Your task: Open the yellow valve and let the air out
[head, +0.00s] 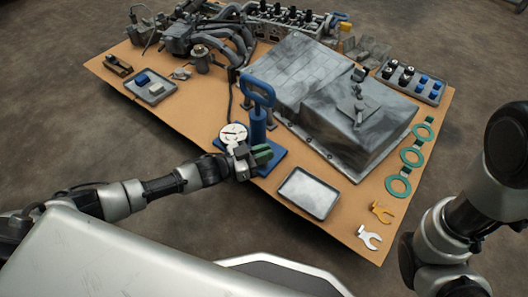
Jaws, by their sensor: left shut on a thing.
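A blue hand pump (258,125) with a loop handle stands upright near the table's front edge. A round white dial gauge (233,133) sits at its left. My left gripper (258,155) reaches in from the left at the pump's foot, with green on its fingers. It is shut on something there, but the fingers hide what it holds. I see no yellow valve; it may be behind the gripper. My right arm shows at the right edge, but its gripper is out of view.
A grey tray (309,193) lies right of the gripper. A large grey metal housing (350,115) stands behind the pump. Green rings (398,187), a yellow fork-shaped piece (382,212) and a white one (369,237) lie at the right.

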